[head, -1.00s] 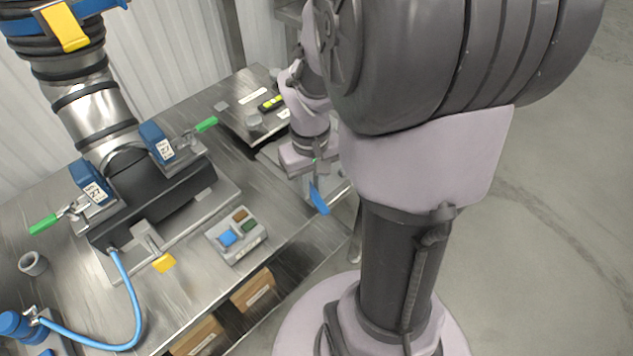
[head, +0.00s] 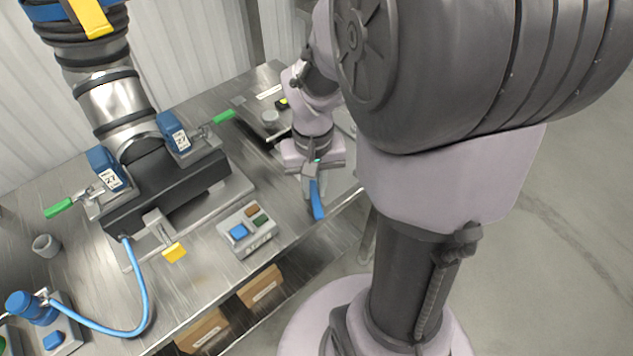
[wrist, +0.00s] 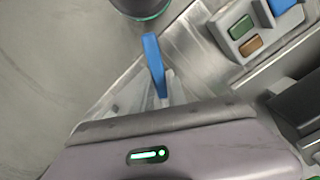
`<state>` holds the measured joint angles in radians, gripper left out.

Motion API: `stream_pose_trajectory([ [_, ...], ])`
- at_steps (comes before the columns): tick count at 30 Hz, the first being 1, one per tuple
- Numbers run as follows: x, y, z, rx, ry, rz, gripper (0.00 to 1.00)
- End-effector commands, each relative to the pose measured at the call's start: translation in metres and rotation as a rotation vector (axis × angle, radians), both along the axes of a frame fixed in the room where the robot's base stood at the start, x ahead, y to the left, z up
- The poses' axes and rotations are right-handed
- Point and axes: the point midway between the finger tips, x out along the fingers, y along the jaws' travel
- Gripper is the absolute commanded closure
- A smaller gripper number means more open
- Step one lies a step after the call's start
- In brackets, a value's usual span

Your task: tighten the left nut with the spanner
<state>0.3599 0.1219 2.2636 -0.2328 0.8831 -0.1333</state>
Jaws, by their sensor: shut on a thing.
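My gripper (head: 311,170) is shut on the spanner, whose blue handle (head: 317,200) hangs down from the jaws near the right front edge of the bench. In the wrist view the blue handle (wrist: 154,62) sticks out past the gripper body, and a pale metal part lies below it at the jaws. The spanner's working end cannot be made out. The pipe stands at left on a dark clamp block (head: 165,190) with two blue labelled blocks, left (head: 106,168) and right (head: 174,132). I cannot clearly make out a nut at either side.
A button box (head: 247,229) with blue, green and brown buttons sits between the clamp block and my gripper. A blue hose (head: 146,290) runs along the front left. Green handles (head: 58,208) stick out beside the blocks. Cardboard boxes (head: 261,287) are under the bench.

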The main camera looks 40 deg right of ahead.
Motion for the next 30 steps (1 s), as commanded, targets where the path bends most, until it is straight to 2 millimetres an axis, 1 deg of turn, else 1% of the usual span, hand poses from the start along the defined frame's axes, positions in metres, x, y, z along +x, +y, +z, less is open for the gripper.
stream_pose_trajectory([
  [3, 0.003, 0.006, -0.001, 0.001, 0.0, -0.059, 1.0],
  [6, 0.004, 0.009, 0.0, 0.001, 0.0, -0.084, 1.0],
  [14, 0.005, 0.009, 0.0, 0.001, 0.0, -0.093, 1.0],
  [22, 0.013, 0.021, -0.001, 0.001, 0.0, -0.229, 1.0],
  [30, 0.014, 0.022, 0.0, 0.001, 0.0, -0.242, 1.0],
])
